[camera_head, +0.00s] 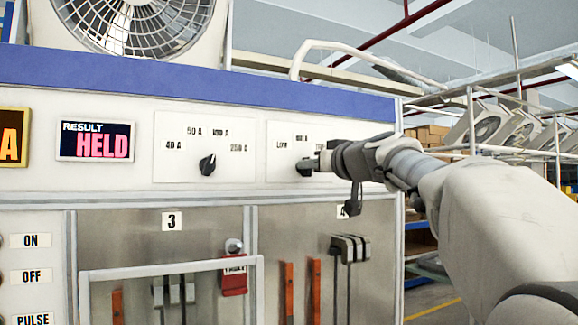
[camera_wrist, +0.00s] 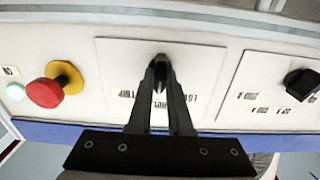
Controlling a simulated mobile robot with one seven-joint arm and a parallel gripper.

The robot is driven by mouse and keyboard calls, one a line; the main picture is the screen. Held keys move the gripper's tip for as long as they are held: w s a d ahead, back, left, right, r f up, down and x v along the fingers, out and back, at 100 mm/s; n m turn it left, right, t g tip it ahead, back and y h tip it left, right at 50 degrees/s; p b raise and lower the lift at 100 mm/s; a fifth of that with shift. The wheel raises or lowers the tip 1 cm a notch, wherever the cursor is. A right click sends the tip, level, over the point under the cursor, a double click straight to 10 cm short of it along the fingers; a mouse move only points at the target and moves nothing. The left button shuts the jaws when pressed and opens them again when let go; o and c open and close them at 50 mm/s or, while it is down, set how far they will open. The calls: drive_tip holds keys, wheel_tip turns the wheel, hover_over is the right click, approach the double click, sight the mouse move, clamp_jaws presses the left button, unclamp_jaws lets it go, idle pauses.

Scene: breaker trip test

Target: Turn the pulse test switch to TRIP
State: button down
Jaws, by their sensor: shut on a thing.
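The test switch is a small black knob (camera_head: 304,167) on a pale panel (camera_head: 276,135) marked LOW at its left, with other labels partly hidden by my arm. The wrist view shows the same knob (camera_wrist: 160,58) between my fingertips, with upside-down labels including TRIP below it. My gripper (camera_head: 316,162) reaches in from the right and is shut on the knob; it also shows in the wrist view (camera_wrist: 160,76). Which label the knob points to is hard to tell. The result display (camera_head: 95,142) reads HELD.
A second black knob (camera_head: 207,164) sits on the ampere panel to the left. Below are metal bays with a white rail (camera_head: 170,267) and a red tag (camera_head: 234,280).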

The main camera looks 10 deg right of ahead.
drive_tip(key=m, duration=0.4)
drive_tip(key=m+b, duration=0.1)
drive_tip(key=m, duration=0.3)
drive_tip(key=shift+w+d+f+m, duration=0.1)
drive_tip(key=shift+d+m, duration=0.05)
drive_tip(key=shift+m, duration=0.15)
idle(0.5)
drive_tip(key=c, duration=0.8)
unclamp_jaws()
drive_tip(key=shift+c, duration=0.2)
drive_tip(key=b+v, duration=0.3)
drive_tip(key=v, duration=1.4)
drive_tip(key=shift+s+b, duration=0.25)
drive_tip(key=shift+b, duration=0.1)
